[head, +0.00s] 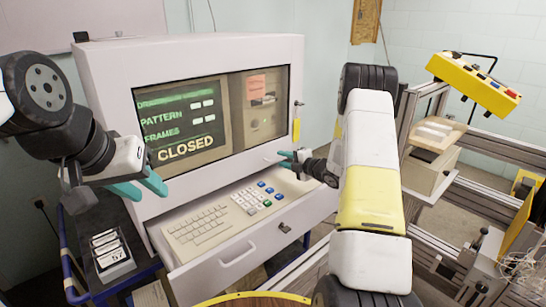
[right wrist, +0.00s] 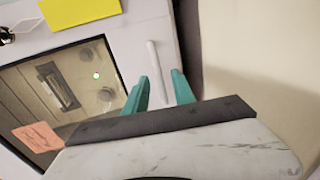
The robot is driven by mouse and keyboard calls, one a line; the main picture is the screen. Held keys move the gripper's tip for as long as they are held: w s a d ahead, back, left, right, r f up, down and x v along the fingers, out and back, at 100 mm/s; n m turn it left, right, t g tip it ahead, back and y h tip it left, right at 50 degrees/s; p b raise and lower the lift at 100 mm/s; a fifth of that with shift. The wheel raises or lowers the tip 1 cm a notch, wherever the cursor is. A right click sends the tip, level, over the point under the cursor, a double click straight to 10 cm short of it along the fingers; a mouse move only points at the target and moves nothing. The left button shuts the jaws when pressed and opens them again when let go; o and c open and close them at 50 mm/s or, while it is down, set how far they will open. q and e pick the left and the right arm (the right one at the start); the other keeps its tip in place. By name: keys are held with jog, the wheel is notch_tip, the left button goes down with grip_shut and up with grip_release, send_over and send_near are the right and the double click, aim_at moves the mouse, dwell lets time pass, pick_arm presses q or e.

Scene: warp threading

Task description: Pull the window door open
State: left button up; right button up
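The window door (head: 215,115) is a dark-framed pane in the white cabinet; it looks shut. Behind it are a green-lettered screen reading CLOSED and a panel with an orange note. A slim white handle (right wrist: 154,62) shows beside the pane in the right wrist view. My right gripper (head: 286,158) is at the window's lower right edge, its teal fingers apart. In the right wrist view, the right gripper (right wrist: 161,92) has the handle's near end between its fingers in the picture; I cannot tell if they touch. My left gripper (head: 143,187) is open and empty, left of the cabinet front.
A pulled-out drawer with a keyboard (head: 210,223) juts out below the window. A yellow tag (head: 296,129) hangs on the cabinet's right front. A dark cart with cards (head: 112,255) stands at the left. A metal frame with a yellow button box (head: 475,82) stands at the right.

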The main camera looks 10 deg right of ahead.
jog(key=shift+w+a+f, duration=0.15)
jog(key=shift+w+a, duration=0.2)
jog(key=shift+w, duration=0.2)
grip_shut()
dwell(1.1)
